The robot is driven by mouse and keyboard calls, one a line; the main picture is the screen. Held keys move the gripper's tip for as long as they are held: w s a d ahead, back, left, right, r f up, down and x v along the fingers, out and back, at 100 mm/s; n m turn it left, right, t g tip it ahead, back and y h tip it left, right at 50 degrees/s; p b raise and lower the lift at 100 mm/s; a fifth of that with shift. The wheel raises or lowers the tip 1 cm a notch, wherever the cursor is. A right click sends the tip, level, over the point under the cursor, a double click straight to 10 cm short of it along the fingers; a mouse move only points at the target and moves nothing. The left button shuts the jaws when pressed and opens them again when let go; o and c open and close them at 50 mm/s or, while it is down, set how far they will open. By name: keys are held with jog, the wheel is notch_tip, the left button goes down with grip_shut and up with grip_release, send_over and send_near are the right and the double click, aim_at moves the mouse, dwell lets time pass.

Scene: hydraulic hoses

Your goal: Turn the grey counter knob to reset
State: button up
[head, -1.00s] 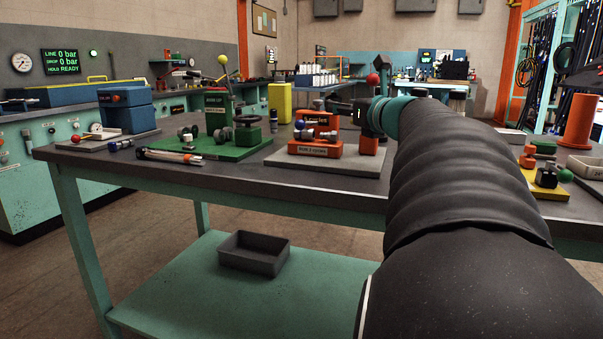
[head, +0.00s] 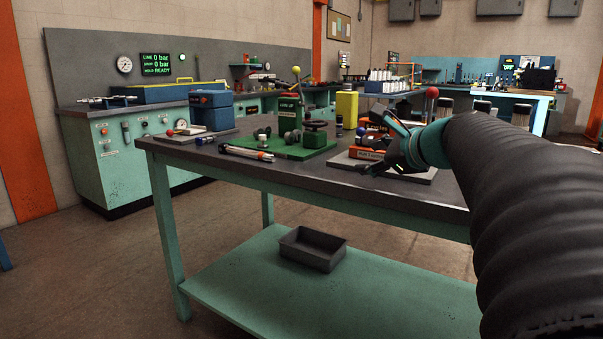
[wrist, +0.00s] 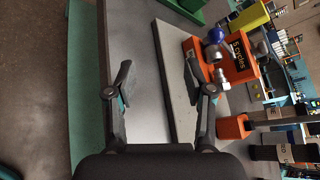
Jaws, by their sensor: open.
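I cannot pick out the grey counter knob with certainty. An orange block (wrist: 242,52) labelled "5 cycles" stands on a pale grey plate (wrist: 172,70) in the wrist view. Silver-grey fittings and a blue-purple ball (wrist: 216,35) sit at its near side. In the head view the same orange block (head: 366,154) is partly hidden by my gripper. My gripper (wrist: 158,75) is open and empty, its fingers spread over the plate and bench edge, beside the orange block and apart from it.
A green fixture (head: 300,140) and a blue box (head: 211,110) stand left on the bench (head: 230,175). A red ball (head: 432,92) on a post rises behind my gripper. A grey bin (head: 312,250) lies on the lower shelf. Open floor lies left.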

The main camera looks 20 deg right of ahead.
jog(key=shift+s+a+f+n+g+y+p, duration=0.1)
jog(key=shift+s+a+f+n+g, duration=0.3)
jog(key=shift+a+n, duration=0.35)
jog(key=shift+s+a+f+n+g+y+p, duration=0.1)
jog(key=shift+s+a+f+n+g, duration=0.1)
jog(key=shift+a+f+n+g, duration=0.45)
jog(key=shift+s+a+f+n+g+y+p, duration=0.1)
jog(key=shift+s+a+f+n, duration=0.3)
jog(key=shift+n, duration=0.6)
jog(key=shift+w+a, duration=0.1)
jog(key=shift+a, duration=0.1)
